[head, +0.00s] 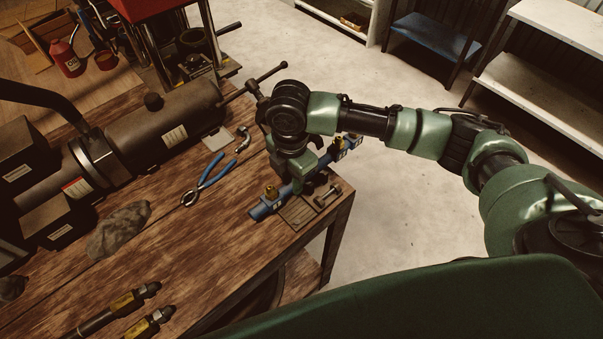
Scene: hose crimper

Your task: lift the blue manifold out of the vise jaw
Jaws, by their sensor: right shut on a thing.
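The blue manifold (267,206) is a long bar with brass fittings, lying slantwise near the right corner of the wooden workbench. Its far end (340,153) shows beyond my right wrist. My right gripper (296,180) comes down over the bar's middle and is shut on it; my wrist hides most of the fingers. The vise (264,105) stands at the bench edge behind my wrist, and only part of it shows. Its jaw is mostly hidden, so I cannot tell how the manifold sits relative to it. My left gripper is not in view.
Blue-handled pliers (212,175) and a grey rag (120,228) lie on the workbench (190,250). A dark cylindrical machine (165,125) fills the bench's back left. Hose fittings (125,300) lie near the front. A small plate (298,212) is beside the manifold. Open floor lies right of the bench.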

